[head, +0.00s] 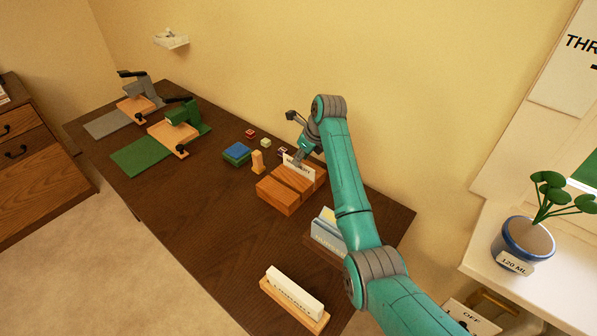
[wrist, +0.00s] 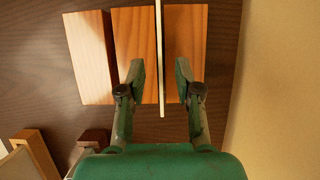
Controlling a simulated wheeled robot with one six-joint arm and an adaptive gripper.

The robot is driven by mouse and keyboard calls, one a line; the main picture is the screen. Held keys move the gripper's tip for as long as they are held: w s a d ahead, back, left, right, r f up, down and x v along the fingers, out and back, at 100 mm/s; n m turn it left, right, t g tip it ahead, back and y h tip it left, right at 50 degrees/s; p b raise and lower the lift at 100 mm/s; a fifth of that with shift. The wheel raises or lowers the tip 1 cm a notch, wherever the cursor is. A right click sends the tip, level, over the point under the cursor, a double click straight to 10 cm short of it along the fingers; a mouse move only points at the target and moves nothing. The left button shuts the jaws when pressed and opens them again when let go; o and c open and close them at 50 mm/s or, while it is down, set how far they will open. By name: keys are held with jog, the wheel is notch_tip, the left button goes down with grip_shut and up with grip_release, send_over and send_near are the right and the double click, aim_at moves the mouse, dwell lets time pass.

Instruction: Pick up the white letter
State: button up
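The white letter (head: 299,170) stands upright in a slot of the wooden block holder (head: 278,196) on the dark desk. In the wrist view the letter (wrist: 160,50) shows edge-on as a thin pale strip, with the wooden holder (wrist: 134,45) on both sides of it. My gripper (head: 301,158) is above the holder at the letter. In the wrist view its two fingers (wrist: 160,80) are apart, one on each side of the letter, with a visible gap on both sides. The letter's lower part is hidden in the slot.
A wooden peg (head: 257,162) and a blue-green stack (head: 237,153) stand left of the holder. A box with cards (head: 327,235) and a white sign on a wooden base (head: 294,291) are nearer. Two presses (head: 180,118) (head: 137,92) stand at the far left. The wall is close behind.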

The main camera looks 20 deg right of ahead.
aim_at(299, 171)
jog(key=shift+x, duration=1.8)
jog(key=shift+s+d+f, duration=0.1)
jog(key=shift+f, duration=0.2)
grip_shut()
